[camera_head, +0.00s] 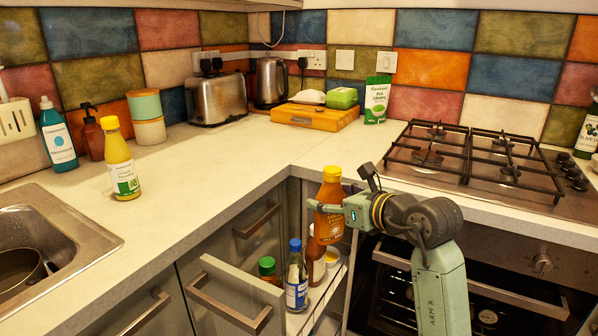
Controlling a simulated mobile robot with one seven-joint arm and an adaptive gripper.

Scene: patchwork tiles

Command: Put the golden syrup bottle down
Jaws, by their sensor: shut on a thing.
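The golden syrup bottle is most likely the amber-brown bottle with a yellow cap (331,222). My gripper (330,208) is shut on it and holds it upright, in front of the counter corner and above the open pull-out drawer (235,285). The far finger and part of the contact are hidden. I cannot tell from this view how far the bottle is above the drawer's contents.
The drawer holds a blue-capped bottle (296,275), a green-capped jar (267,268) and a brown bottle (315,258). A yellow bottle (121,160) stands on the left worktop (190,185), with clear room beside it. The hob (470,160) is right, the sink (75,235) left.

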